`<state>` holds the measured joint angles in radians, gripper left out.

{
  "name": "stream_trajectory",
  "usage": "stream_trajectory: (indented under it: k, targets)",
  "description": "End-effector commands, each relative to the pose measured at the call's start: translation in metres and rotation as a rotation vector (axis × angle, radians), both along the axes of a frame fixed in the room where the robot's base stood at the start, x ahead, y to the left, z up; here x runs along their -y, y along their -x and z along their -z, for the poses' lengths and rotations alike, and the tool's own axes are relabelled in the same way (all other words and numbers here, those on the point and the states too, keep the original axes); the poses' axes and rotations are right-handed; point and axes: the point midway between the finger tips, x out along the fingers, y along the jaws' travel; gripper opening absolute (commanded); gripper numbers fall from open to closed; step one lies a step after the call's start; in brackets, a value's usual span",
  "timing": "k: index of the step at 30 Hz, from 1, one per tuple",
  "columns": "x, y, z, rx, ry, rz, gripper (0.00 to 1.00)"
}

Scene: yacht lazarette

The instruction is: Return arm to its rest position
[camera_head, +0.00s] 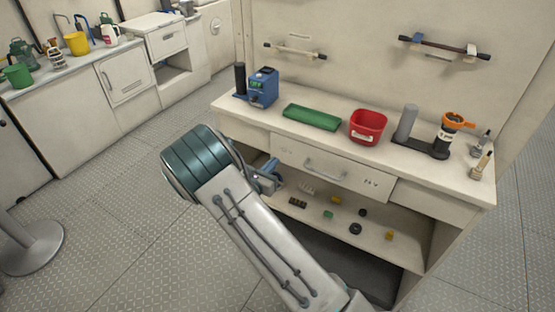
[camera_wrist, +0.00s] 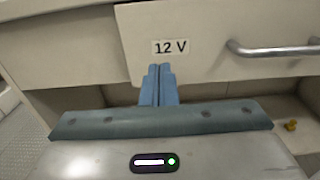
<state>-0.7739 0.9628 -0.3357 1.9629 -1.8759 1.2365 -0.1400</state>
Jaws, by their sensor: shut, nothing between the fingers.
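My arm reaches up from the bottom of the head view, its thick teal joint at left centre. My gripper (camera_head: 270,180) is in front of the workbench, near the left end of the drawer (camera_head: 318,167). In the wrist view my gripper (camera_wrist: 159,72) shows two blue fingers pressed together, with nothing between them. Their tips are just below the drawer's "12 V" label (camera_wrist: 170,47). I cannot tell whether they touch the drawer front. The drawer's metal handle (camera_wrist: 275,50) is to their right, apart from them.
A blue device (camera_head: 263,87), green tray (camera_head: 311,117), red bin (camera_head: 368,126) and black-and-orange item (camera_head: 449,134) stand on the worktop (camera_head: 265,115). Several small parts lie on the shelf (camera_head: 310,225) below the drawer. Open floor (camera_head: 110,200) lies left of my arm.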

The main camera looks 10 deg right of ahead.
Motion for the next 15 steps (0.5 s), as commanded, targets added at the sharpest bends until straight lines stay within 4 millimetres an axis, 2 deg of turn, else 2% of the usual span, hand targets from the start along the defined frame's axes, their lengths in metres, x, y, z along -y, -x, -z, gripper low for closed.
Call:
stream_trajectory:
  k: [1, 6, 10, 15]
  targets:
    - [-0.011, 0.011, 0.001, -0.002, -0.002, -0.006, 0.00]
    - [-0.033, 0.044, 0.002, -0.004, -0.002, -0.004, 0.00]
    - [-0.046, 0.062, 0.002, -0.004, -0.002, -0.003, 0.00]
    - [-0.055, 0.076, 0.002, -0.003, -0.002, 0.001, 0.00]
